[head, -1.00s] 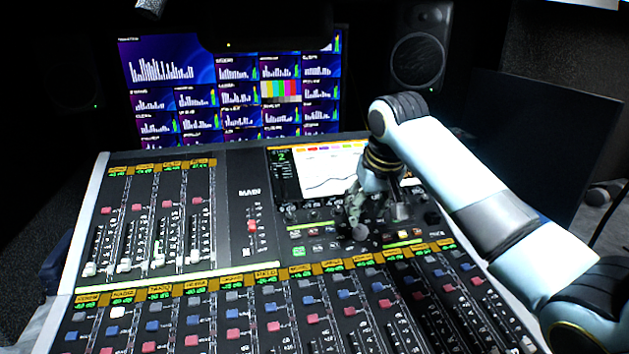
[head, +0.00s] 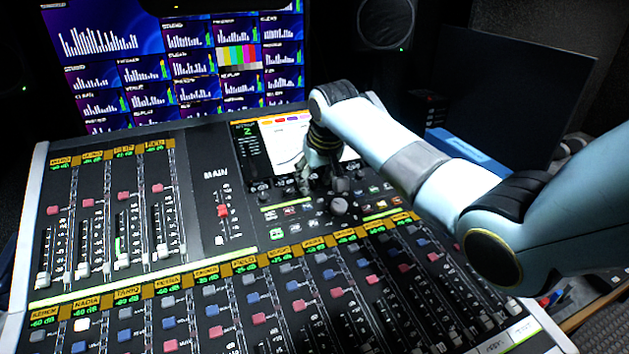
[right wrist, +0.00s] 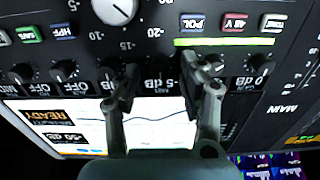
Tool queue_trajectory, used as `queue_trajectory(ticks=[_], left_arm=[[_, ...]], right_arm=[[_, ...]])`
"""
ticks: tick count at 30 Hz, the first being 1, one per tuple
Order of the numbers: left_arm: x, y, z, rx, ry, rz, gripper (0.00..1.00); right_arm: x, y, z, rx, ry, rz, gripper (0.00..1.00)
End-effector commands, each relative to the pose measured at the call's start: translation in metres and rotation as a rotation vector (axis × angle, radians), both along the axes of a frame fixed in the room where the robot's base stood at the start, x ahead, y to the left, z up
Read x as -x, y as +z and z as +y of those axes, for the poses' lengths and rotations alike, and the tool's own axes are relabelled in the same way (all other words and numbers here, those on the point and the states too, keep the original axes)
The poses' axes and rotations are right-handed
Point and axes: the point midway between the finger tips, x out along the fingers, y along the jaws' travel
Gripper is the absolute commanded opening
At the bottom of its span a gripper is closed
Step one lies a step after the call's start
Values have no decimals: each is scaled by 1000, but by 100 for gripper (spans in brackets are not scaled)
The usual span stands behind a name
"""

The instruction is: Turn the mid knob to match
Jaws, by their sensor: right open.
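My right gripper (head: 318,180) is over the knob row below the console's screen (head: 283,140). In the right wrist view its two fingers (right wrist: 165,82) are apart, with no knob clearly held between them. The fingertips reach the row of small black knobs (right wrist: 63,70) and partly cover some of them. A lit "-5 dB" readout shows between the fingers. I cannot tell which knob is the mid one, or whether a finger touches it. My left gripper is not in view.
The mixing console (head: 205,150) has many faders and lit buttons around the knobs. A wall of monitors (head: 95,45) stands behind it. A dark panel (head: 520,85) stands at the right.

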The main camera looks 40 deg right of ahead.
Motion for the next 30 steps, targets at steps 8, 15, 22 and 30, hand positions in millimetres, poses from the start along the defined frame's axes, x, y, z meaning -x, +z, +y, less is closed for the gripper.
queue_trajectory(ticks=[8, 15, 22, 30], left_arm=[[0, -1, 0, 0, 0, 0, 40], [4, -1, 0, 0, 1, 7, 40], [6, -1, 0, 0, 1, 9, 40], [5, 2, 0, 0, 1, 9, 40]], right_arm=[[-3, -6, 0, -1, 0, -1, 42], [-2, -6, 0, -1, 0, -1, 22], [-2, -6, 0, -1, 0, 0, 0], [-2, -5, 0, -8, -18, -2, 0]])
